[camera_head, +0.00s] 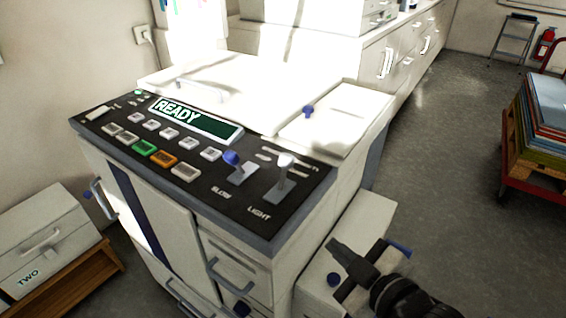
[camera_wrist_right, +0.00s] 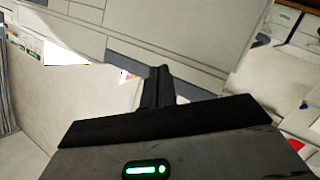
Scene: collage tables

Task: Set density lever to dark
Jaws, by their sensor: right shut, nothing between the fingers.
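The control panel (camera_head: 120,150) of the machine shows a lit READY display. Near its right end are two levers. One has a blue knob (camera_head: 231,158) with SLOW printed below it. The other is a lever with a white knob (camera_head: 285,160) and LIGHT printed below it; its upper label is too small to read. My right gripper (camera_head: 335,246) is to the right of the machine's front corner, apart from both levers. Its fingers are together and empty, as the right wrist view also shows (camera_wrist_right: 157,85). My left gripper is not in view.
A lower white unit (camera_head: 365,220) adjoins the machine's right side, near my right gripper. The machine's lid (camera_head: 250,85) is behind the panel. A red cart with stacked sheets (camera_head: 540,150) stands at far right. Grey floor (camera_head: 440,180) lies between them.

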